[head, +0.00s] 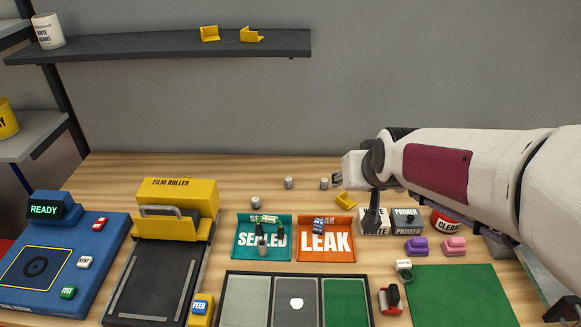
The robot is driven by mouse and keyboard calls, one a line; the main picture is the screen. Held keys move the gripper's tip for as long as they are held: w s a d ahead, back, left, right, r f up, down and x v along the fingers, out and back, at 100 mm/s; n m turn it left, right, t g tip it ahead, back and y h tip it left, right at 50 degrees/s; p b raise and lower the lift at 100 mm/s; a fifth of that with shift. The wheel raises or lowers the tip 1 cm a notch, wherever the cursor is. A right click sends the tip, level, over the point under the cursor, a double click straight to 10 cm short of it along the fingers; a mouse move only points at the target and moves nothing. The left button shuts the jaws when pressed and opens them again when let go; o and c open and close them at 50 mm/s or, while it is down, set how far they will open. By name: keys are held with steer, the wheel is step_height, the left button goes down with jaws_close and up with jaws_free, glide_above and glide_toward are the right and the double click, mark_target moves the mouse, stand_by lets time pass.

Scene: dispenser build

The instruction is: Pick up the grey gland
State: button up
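Several small grey cylindrical pieces that look like glands are in view. One grey gland (323,183) stands at the back of the table, just left of my gripper (338,178). A second grey piece (289,183) stands further left, and a third (255,202) stands behind the teal SEALED tray (240,252). Another grey piece (262,246) is at the SEALED tray. My arm reaches in from the right. My gripper's fingers are small and partly hidden by the wrist, so I cannot tell their opening or whether they touch anything.
The orange LEAK tray (347,253) holds a small dark piece. WHITE and PRIMER blocks (405,232) stand below my wrist. A yellow bracket (345,201) lies nearby. The yellow film roller (177,198) and blue READY station (55,285) fill the left. The green mat (460,295) is bare.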

steer(key=w+a+f+t, duration=0.1)
steer(key=w+a+f, duration=0.2)
steer(key=w+f, duration=0.3)
steer(key=w+a+f+t+y, duration=0.1)
steer(key=w+a+f, duration=0.35)
steer(key=w, duration=0.35)
steer(key=w+a+f+t, duration=0.1)
steer(key=w+a+f, duration=0.1)
steer(key=w+f, duration=0.45)
steer(key=n, duration=0.1)
glide_toward(289, 181)
steer(key=shift+w+f+t, duration=0.3)
steer(key=shift+w+f, duration=0.2)
steer(key=shift+w, duration=0.25)
steer(key=shift+x, duration=1.3)
steer(key=shift+x, duration=2.65)
steer(key=shift+s+a, duration=0.1)
steer(key=shift+a, duration=0.05)
steer(key=shift+c, duration=0.5)
